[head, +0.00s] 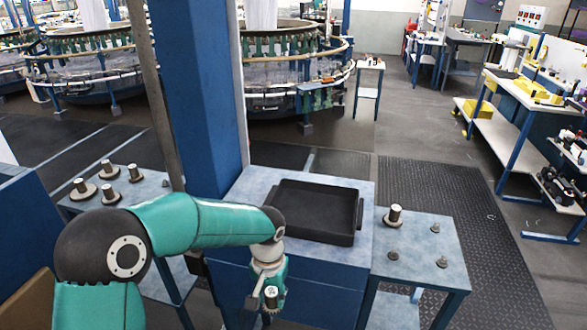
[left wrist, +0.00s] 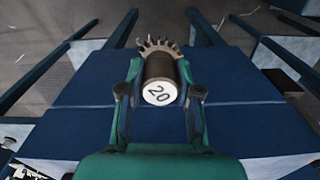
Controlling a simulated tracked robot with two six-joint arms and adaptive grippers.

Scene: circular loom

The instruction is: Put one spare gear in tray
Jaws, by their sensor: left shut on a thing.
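My left gripper (head: 268,300) is shut on a spare gear (left wrist: 160,68). In the left wrist view the gear has a toothed metal wheel at its far end and a dark hub with a white face marked 20, between the two fingers. In the head view the gear (head: 271,292) shows small at the gripper, in front of the blue cabinet. The black tray (head: 305,232) sits on the cabinet top, beyond the gripper and up to its right. It looks empty. My right gripper is not in view.
Several gears with upright hubs (head: 109,169) stand on the left side table. The right side table (head: 440,265) holds one larger hubbed piece (head: 394,215) and several small pegs. A blue column (head: 200,90) rises behind the tray's left side.

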